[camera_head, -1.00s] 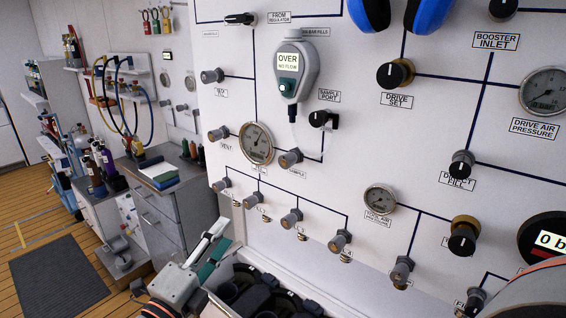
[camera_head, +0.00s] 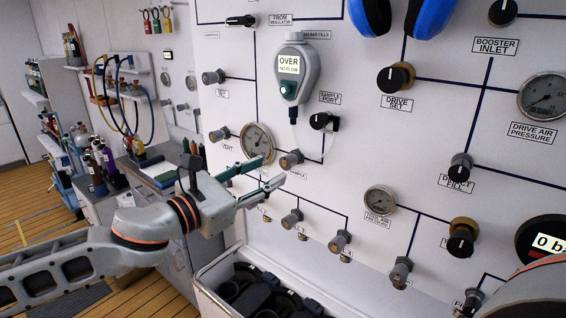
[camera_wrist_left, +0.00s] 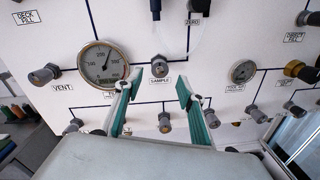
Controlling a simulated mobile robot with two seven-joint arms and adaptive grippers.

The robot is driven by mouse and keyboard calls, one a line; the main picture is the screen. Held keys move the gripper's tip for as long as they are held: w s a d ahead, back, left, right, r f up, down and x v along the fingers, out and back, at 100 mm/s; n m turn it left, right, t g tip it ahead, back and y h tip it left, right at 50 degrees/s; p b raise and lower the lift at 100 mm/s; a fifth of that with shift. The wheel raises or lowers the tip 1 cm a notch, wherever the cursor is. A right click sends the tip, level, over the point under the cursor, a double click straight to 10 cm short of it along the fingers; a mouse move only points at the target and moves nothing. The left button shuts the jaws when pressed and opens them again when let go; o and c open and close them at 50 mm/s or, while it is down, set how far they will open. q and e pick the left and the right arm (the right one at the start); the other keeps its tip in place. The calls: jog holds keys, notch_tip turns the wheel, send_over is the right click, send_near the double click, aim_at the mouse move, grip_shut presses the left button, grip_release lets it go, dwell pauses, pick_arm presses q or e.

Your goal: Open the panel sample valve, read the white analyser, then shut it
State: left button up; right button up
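The sample valve (camera_head: 290,160) is a small grey knob on the white panel, above a SAMPLE label. It also shows in the left wrist view (camera_wrist_left: 160,66), above its label. The white analyser (camera_head: 296,72) hangs higher on the panel, with a tube running down towards the sample valve. Its screen reads "OVER" and "NO FLOW". My left gripper (camera_head: 272,168) is open, its two teal fingers pointing at the panel just short of the sample knob. In the left wrist view its fingers (camera_wrist_left: 154,88) stand apart, either side of the SAMPLE label and below the knob. My right gripper is out of view.
A pressure gauge (camera_head: 257,142) sits close left of the sample valve. Several fill knobs line the panel below. An open bin (camera_head: 218,285) of black items stands under the panel.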

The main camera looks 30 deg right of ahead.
aim_at(285, 163)
pick_arm(q)
jog(key=shift+p+x, duration=0.5)
jog(key=shift+x, duration=2.7)
jog(key=shift+a, duration=0.1)
jog(key=c, duration=1.1)
